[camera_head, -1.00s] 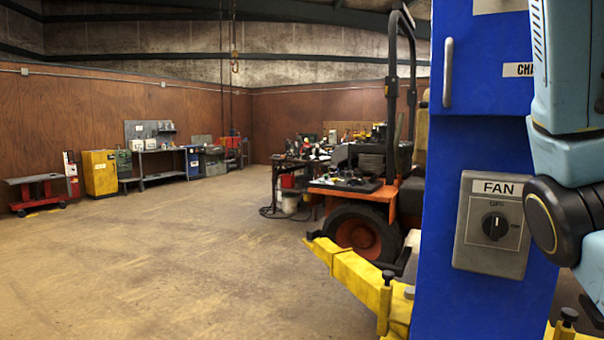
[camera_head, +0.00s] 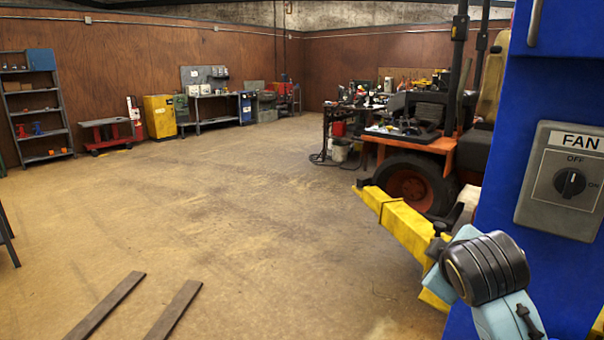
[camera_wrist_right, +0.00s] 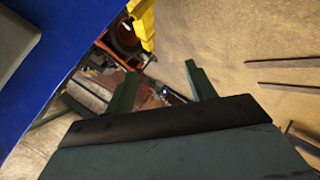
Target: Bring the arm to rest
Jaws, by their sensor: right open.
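My right arm (camera_head: 487,275), light blue with a black joint, shows at the lower right of the head view, in front of the blue column. Its gripper is out of the head view. In the right wrist view my right gripper (camera_wrist_right: 161,67) has its two dark green fingers apart, with nothing between them. It hangs over the floor, with the blue column to the left in that view. My left arm and gripper are not in view.
The blue column (camera_head: 500,215) with a FAN switch box (camera_head: 566,181) stands at the right. A yellow lift arm (camera_head: 405,222) reaches out beside it, by an orange mower (camera_head: 440,150). Two dark bars (camera_head: 107,303) lie on the floor at the bottom left. The middle floor is clear.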

